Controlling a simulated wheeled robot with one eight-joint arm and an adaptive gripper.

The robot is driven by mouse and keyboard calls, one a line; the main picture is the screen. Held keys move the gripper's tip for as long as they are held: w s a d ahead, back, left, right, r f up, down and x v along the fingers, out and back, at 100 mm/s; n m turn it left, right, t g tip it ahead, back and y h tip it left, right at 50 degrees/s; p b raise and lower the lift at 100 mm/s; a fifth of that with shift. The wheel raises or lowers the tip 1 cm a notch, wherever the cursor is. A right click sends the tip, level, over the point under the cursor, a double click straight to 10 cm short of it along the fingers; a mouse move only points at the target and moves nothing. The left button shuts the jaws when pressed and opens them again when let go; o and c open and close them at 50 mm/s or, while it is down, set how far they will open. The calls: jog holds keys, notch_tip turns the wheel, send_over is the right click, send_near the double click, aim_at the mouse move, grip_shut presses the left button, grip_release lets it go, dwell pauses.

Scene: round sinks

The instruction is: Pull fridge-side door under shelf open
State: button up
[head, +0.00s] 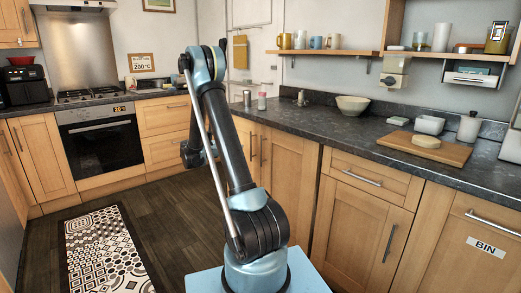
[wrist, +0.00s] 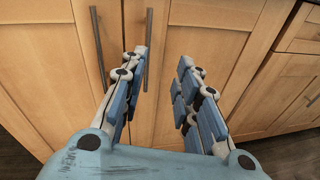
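Two wooden cupboard doors meet under the worktop. In the wrist view the left door (wrist: 45,60) has a vertical bar handle (wrist: 97,42), and the right door (wrist: 210,45) has another bar handle (wrist: 149,28). Both doors look closed. My gripper (wrist: 163,65) is open and empty in front of the right door. The right door's handle runs behind the left finger's tip; contact cannot be told. In the head view the right door (head: 286,175) is partly hidden by my arm. No fridge is in view, so which door is fridge-side cannot be told.
The dark worktop (head: 350,130) holds a bowl (head: 352,105) and a chopping board (head: 424,147). A shelf with mugs (head: 330,52) hangs above. A drawer-and-door unit (head: 362,210) and a BIN door (head: 470,240) stand right. The oven (head: 102,142) and patterned rug (head: 105,250) are left, with open floor between.

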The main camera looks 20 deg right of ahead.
notch_tip(320, 180, down, 3)
jog(key=w+a+n+h, duration=0.1)
jog(key=w+h, duration=0.1)
jog(key=w+d, duration=0.1)
jog(key=d, duration=0.4)
jog(key=w+d, duration=0.1)
jog(key=d, duration=1)
jog(key=shift+w+d+f, duration=0.15)
jog(key=shift+w+d, duration=0.25)
grip_shut()
